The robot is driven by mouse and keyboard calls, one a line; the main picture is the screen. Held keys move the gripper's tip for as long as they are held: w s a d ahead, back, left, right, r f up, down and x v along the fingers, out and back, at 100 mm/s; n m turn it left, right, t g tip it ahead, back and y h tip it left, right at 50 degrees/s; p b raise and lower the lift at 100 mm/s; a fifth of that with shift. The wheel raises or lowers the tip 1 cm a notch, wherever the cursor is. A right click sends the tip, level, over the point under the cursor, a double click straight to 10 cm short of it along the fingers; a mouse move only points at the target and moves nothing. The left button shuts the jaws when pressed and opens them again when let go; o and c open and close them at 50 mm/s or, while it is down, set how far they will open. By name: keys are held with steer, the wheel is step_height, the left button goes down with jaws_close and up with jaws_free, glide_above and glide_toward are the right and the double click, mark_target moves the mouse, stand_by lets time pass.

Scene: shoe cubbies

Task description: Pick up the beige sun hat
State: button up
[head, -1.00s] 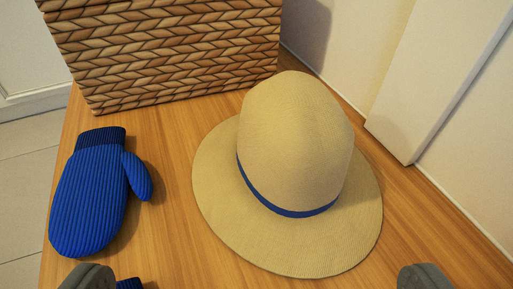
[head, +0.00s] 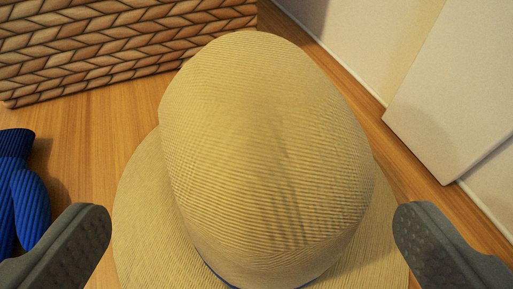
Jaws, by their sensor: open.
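The beige sun hat (head: 265,140) sits brim down on the wooden surface and fills the middle of the view. Its tall crown faces me, and only a sliver of its blue band shows at the bottom edge. The near part of the brim is cut off by the frame. My gripper (head: 252,225) is open, with one grey finger on each side of the crown, over or near the brim. I see a gap between each finger and the crown. Nothing is held.
A woven basket (head: 110,45) stands behind the hat at the upper left. A blue knitted mitten (head: 22,195) lies at the left edge, close to my left finger. A white wall and panel (head: 455,90) rise on the right. Bare wood (head: 100,130) shows left of the hat.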

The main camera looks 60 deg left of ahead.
steer(key=b+x, duration=0.1)
steer(key=x, duration=0.3)
steer(key=shift+w+a+f+b, duration=0.15)
steer(key=shift+f+b, duration=0.05)
steer(key=shift+b, duration=0.1)
steer(key=shift+w+a, duration=0.3)
steer(key=c, duration=0.8)
